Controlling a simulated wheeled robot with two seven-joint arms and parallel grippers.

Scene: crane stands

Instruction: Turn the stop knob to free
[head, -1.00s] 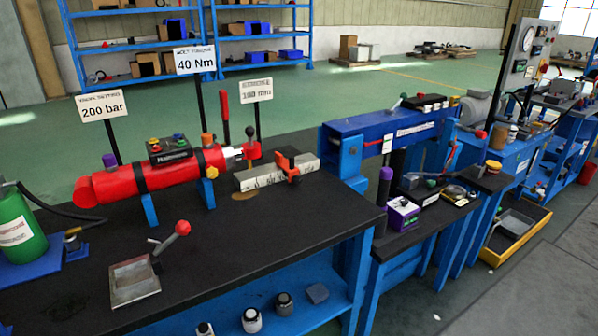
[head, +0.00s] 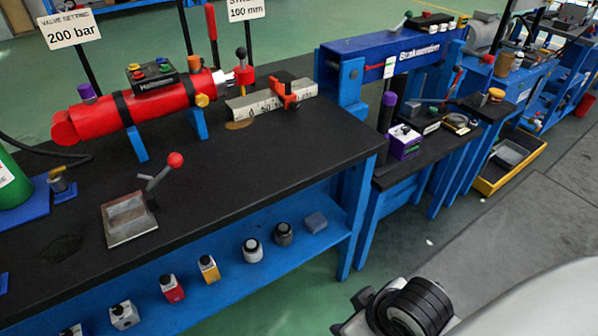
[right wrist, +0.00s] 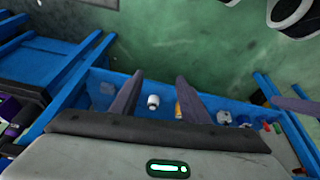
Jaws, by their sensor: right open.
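An orange stop (head: 284,92) with a small dark knob (head: 291,105) sits across the pale scale bar (head: 258,103) on the black bench, right of the red cylinder (head: 150,107). I cannot read the knob's setting. My right gripper (head: 358,312) is partly in the head view at the bottom, in front of the bench and well away from the stop. In the right wrist view its two dark fingers (right wrist: 158,95) are apart with nothing between them. The stop is not visible in that view. My left gripper is not in view.
A metal box with a red-knobbed lever (head: 175,160) stands near the bench's front edge. Several small items stand on the blue lower shelf (head: 315,240). A blue press frame (head: 390,50) stands to the right. The floor before the bench is open.

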